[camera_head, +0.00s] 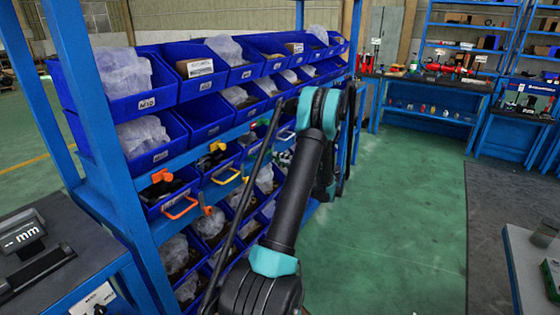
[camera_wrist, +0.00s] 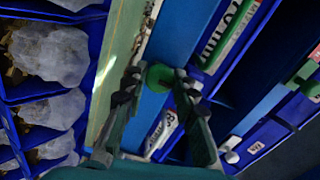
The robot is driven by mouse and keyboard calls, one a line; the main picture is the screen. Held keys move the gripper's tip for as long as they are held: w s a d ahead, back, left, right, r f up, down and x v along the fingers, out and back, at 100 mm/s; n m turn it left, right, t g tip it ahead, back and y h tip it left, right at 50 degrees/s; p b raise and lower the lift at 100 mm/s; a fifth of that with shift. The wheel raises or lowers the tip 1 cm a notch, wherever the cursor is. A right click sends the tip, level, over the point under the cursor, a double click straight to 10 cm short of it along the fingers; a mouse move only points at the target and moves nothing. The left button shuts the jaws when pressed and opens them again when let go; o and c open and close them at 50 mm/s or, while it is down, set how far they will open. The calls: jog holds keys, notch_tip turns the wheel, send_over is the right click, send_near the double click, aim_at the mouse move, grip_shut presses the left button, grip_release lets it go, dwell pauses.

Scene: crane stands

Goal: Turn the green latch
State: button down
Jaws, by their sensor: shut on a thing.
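The green latch (camera_wrist: 160,77) shows in the wrist view as a rounded green knob on a blue rail. My gripper (camera_wrist: 158,84) has its two dark fingers closed around it, one on each side. The fingers hide part of the latch, so its exact turn angle is hard to tell. In the head view my arm reaches to the shelf rack, and my gripper is hidden behind the arm links.
A green handle (camera_wrist: 306,76) shows at the right of the wrist view. In the head view, an orange latch (camera_head: 162,175) and a yellow latch (camera_head: 217,146) sit on the rack's rail. Blue bins (camera_head: 205,117) with bagged parts surround them. Green floor (camera_head: 390,210) is clear at right.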

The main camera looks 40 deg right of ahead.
dwell(0.3)
jog(key=shift+f, duration=0.1)
jog(key=c, duration=1.2)
grip_release()
jog(key=shift+s, duration=0.1)
jog(key=v, duration=1.1)
jog(key=shift+s+d, duration=0.15)
jog(key=shift+s, duration=0.2)
